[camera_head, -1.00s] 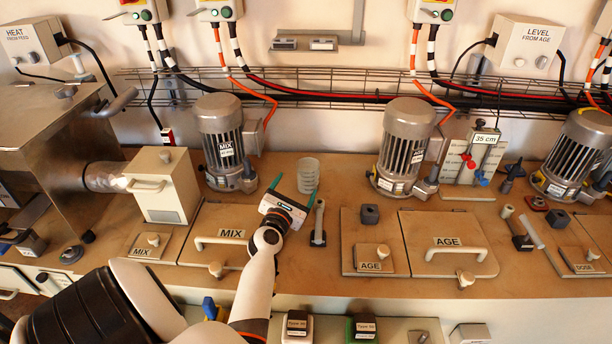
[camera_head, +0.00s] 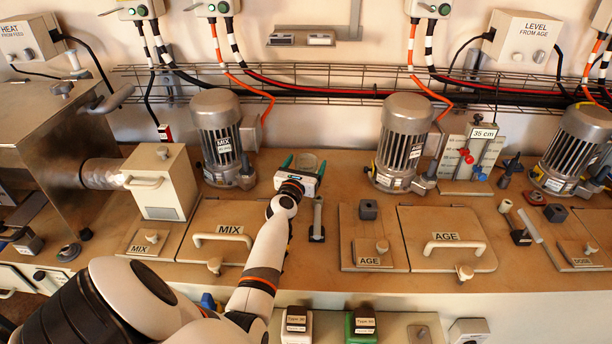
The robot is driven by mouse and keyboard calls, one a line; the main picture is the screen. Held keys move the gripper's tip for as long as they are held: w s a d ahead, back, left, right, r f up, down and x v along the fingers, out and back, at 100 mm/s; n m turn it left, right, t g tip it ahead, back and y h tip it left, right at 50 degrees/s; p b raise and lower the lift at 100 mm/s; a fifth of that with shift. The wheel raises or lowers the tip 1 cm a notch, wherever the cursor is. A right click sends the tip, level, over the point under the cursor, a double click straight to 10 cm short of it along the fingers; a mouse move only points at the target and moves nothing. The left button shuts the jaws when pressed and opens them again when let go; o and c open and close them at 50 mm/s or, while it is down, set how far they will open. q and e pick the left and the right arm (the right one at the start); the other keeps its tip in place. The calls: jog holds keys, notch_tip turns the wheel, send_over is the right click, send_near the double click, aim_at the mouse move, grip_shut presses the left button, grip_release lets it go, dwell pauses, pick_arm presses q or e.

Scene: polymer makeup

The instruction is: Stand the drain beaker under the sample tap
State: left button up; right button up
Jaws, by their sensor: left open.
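The clear beaker (camera_head: 308,161) stands upright on the brown deck, between the MIX motor and the AGE motor. My left gripper (camera_head: 302,168) is open, with its green-tipped fingers at the two sides of the beaker. Its white palm hides the beaker's lower front. I cannot tell whether the fingers touch it. I cannot tell for sure which fitting is the sample tap. My right gripper is not in view.
The MIX motor (camera_head: 219,140) stands left of the beaker and the AGE motor (camera_head: 401,140) right of it. The MIX lid (camera_head: 212,248) and AGE lid (camera_head: 447,258) have raised handles. A 35 cm gauge with red and blue valves (camera_head: 472,155) stands behind.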

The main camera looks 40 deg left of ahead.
pick_arm(q)
jog(key=x, duration=0.2)
jog(key=shift+w+a+f, duration=0.15)
jog(key=shift+w+a, duration=0.05)
jog(key=shift+w, duration=0.15)
jog(key=shift+c, duration=0.9)
jog(key=c, duration=1)
